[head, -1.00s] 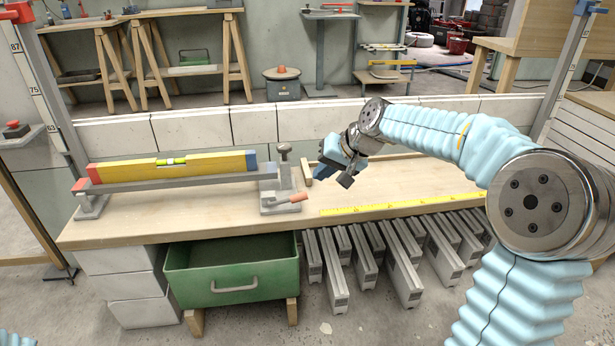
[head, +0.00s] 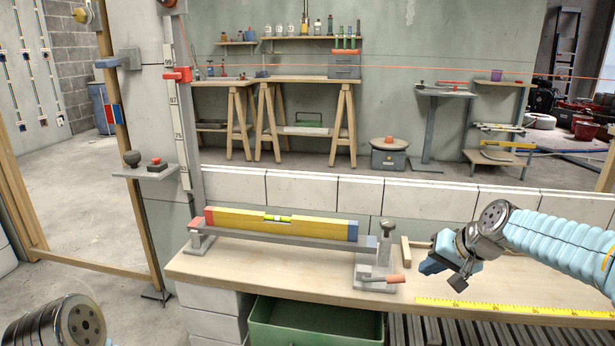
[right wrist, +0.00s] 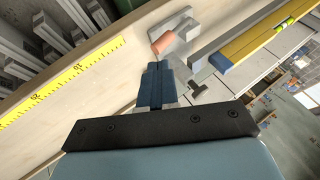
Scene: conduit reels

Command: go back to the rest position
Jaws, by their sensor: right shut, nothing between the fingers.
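My right gripper (head: 432,266) is shut and empty, above the wooden workbench (head: 310,270), just right of the grey clamp (head: 372,270) with the orange handle. In the right wrist view its blue fingers (right wrist: 154,88) are together and point toward the orange handle (right wrist: 164,46), with nothing between them. The right arm comes in from the right edge of the head view. A metal joint of my left arm (head: 62,325) shows at the lower left; its gripper is out of view.
A yellow level (head: 240,220) lies on a grey rail on the bench. A yellow measuring tape (head: 490,307) runs along the front edge at right. A green drawer (head: 315,325) is below. A post with a red lever (head: 178,75) stands left. Low white blocks (head: 315,190) line the back.

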